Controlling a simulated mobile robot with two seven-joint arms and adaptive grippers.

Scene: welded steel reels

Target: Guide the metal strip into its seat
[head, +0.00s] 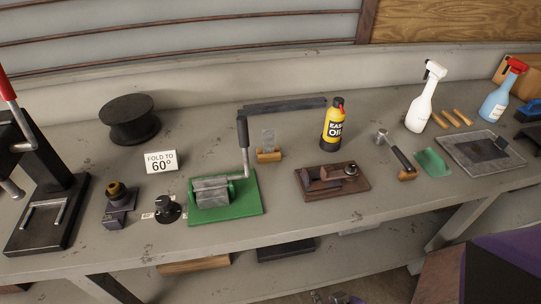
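A small grey, upright plate (268,138) stands in a wooden block (269,156) near the middle of the bench; it may be the metal strip. A bending tool (211,190) with a grey cylinder and a raised black-handled lever (243,130) sits on a green base (245,205) just left of it. A small sign (161,162) reads "FOLD TO 60°". A long dark bar (285,105) lies at the back of the bench. I cannot tell which part is the seat. Neither of my grippers is in view.
A black reel (130,119) and a red-handled press (45,200) stand at left. A yellow oil bottle (334,125), a brown board with fittings (330,183), a hammer (396,155), a grey tray (486,166) and spray bottles (427,97) fill the right. The front edge is mostly bare.

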